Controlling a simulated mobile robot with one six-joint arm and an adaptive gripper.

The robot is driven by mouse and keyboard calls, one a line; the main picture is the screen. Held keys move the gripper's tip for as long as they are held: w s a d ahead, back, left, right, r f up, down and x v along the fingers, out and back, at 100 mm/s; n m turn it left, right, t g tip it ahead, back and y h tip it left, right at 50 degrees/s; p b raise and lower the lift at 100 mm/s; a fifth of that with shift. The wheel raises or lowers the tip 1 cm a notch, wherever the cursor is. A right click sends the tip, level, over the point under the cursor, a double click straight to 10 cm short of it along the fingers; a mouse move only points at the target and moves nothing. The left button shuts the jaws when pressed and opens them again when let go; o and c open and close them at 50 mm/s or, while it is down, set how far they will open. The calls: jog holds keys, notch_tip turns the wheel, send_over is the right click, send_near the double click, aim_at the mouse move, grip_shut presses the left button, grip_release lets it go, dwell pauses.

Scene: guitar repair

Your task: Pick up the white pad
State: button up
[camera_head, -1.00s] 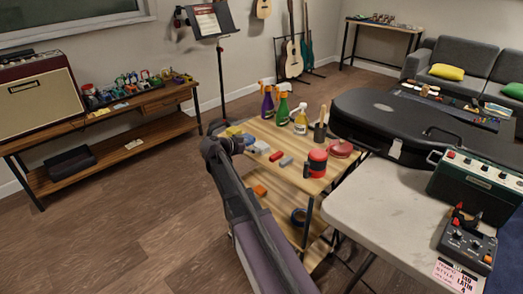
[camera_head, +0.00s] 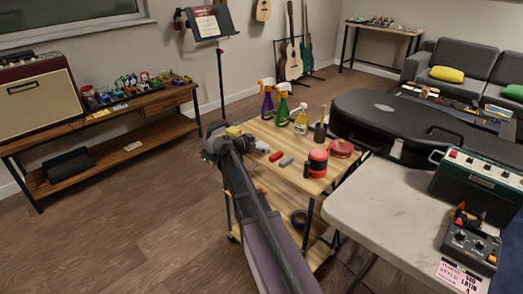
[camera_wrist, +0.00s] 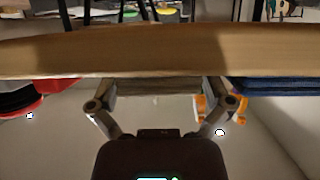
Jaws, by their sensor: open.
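A small pale block (camera_head: 262,146), which looks like the white pad, lies on the wooden cart top (camera_head: 309,146) in the head view, between my arm's end and a red block. My gripper (camera_head: 240,145) is at the cart's left edge, partly hidden behind my own arm. In the wrist view the picture looks upside down; my gripper (camera_wrist: 157,90) has its two fingers spread wide, level with the cart top. A dull pale block (camera_wrist: 155,87) shows between the fingers against the wood. I cannot tell for sure that it is the pad, or whether a finger touches it.
Red (camera_head: 277,156) and grey (camera_head: 286,162) blocks, a red-and-black can (camera_head: 317,163) and several spray bottles (camera_head: 283,108) share the cart. A yellow item (camera_head: 234,131) is close to my gripper.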

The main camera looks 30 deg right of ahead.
aim_at(261, 145)
dwell(0.4)
jog(key=c, duration=0.6)
jog(key=shift+r, duration=0.15)
notch_tip(261, 145, up, 3)
jog(key=p, duration=0.3)
jog(key=shift+r+p, duration=0.15)
jog(key=shift+p, duration=0.2)
jog(key=s+a, duration=0.1)
jog(key=s, duration=0.4)
jog(key=s+a+r+p, duration=0.1)
jog(key=s, duration=0.4)
jog(key=s+a, duration=0.1)
jog(key=s, duration=0.4)
jog(key=shift+s+r, duration=0.2)
jog(key=shift+s, duration=0.2)
jog(key=shift+r+p, duration=0.15)
jog(key=shift+p, duration=0.2)
notch_tip(261, 145, up, 19)
jog(key=p, duration=1.9)
